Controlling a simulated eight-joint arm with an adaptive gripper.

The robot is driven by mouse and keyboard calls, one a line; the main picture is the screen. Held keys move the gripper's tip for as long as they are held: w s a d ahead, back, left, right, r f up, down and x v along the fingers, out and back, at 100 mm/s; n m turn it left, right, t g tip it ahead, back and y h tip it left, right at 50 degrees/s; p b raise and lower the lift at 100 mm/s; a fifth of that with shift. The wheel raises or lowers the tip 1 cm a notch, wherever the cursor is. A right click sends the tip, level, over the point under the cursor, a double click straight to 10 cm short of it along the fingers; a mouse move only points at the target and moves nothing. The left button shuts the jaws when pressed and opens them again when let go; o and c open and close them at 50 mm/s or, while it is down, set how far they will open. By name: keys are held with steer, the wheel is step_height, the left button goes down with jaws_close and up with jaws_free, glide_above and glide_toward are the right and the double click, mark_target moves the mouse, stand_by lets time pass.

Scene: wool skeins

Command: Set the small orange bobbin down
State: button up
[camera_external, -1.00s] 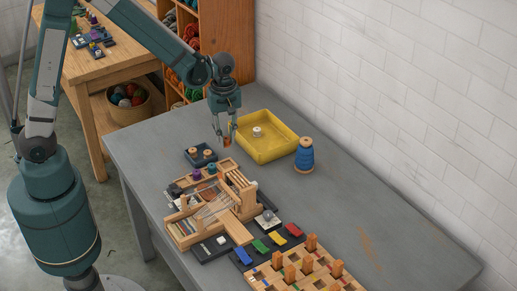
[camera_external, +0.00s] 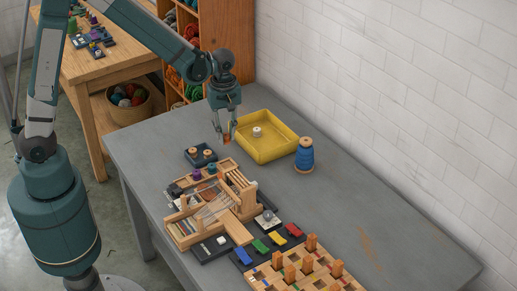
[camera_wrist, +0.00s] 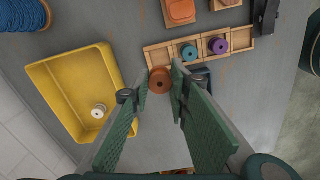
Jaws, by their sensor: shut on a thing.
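My gripper (camera_external: 225,140) is shut on the small orange bobbin (camera_external: 227,138) and holds it above the grey table, just left of the yellow tray (camera_external: 267,157). In the wrist view the bobbin (camera_wrist: 160,81) shows its round top between my two fingertips (camera_wrist: 161,84). The yellow tray is to the left there, with a white spool (camera_wrist: 98,111) lying in it. A wooden rack with a teal bobbin (camera_wrist: 188,52) and a purple bobbin (camera_wrist: 218,45) lies just beyond the bobbin in that view. The gap between the bobbin and the table is hard to judge.
A small dark tray (camera_external: 190,160) with two wooden spools stands below my gripper in the external view. A tall blue spool (camera_external: 305,156) stands right of the yellow tray. A wooden loom (camera_external: 188,228) fills the table's middle. The table's right side is mostly clear.

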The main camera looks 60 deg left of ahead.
mark_target(228, 135)
steer(key=shift+r, duration=1.85)
steer(key=shift+w+d+r, duration=0.1)
steer(key=shift+w+d, duration=0.1)
steer(key=shift+w, duration=0.05)
steer(key=w+d+p, duration=0.1)
steer(key=w+d, duration=2.3)
steer(key=d, duration=0.3)
steer(key=shift+s+d+f, duration=0.1)
steer(key=shift+s+f, duration=0.05)
steer(key=shift+f, duration=1.25)
steer(key=shift+s+f, duration=0.15)
steer(key=shift+f, duration=1.2)
steer(key=shift+f, duration=3.15)
steer(key=shift+f+b, duration=0.45)
steer(key=shift+f, duration=1.4)
